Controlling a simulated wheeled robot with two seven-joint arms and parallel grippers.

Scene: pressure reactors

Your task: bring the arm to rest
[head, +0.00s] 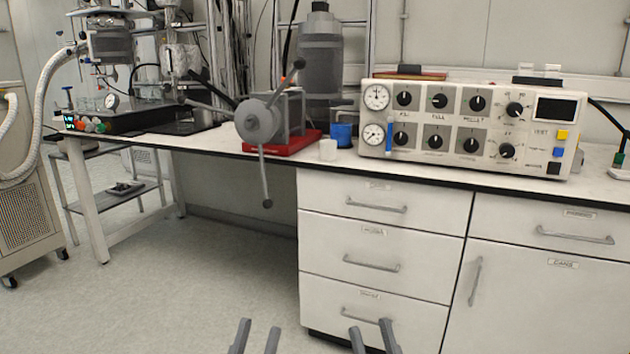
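My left gripper (256,337) shows at the bottom edge of the head view, left of the middle. Its two grey fingers are apart with nothing between them. My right gripper (372,338) is at the bottom edge to its right, its fingers also apart and empty. Both stand in front of and below the workbench (330,164) and appear to touch nothing. The rest of both arms is out of view.
A grey device with long lever handles (260,120) stands on a red base (283,143) at the bench edge; one handle hangs below the top. A control panel (470,125) stands right. Drawers (378,252) face me.

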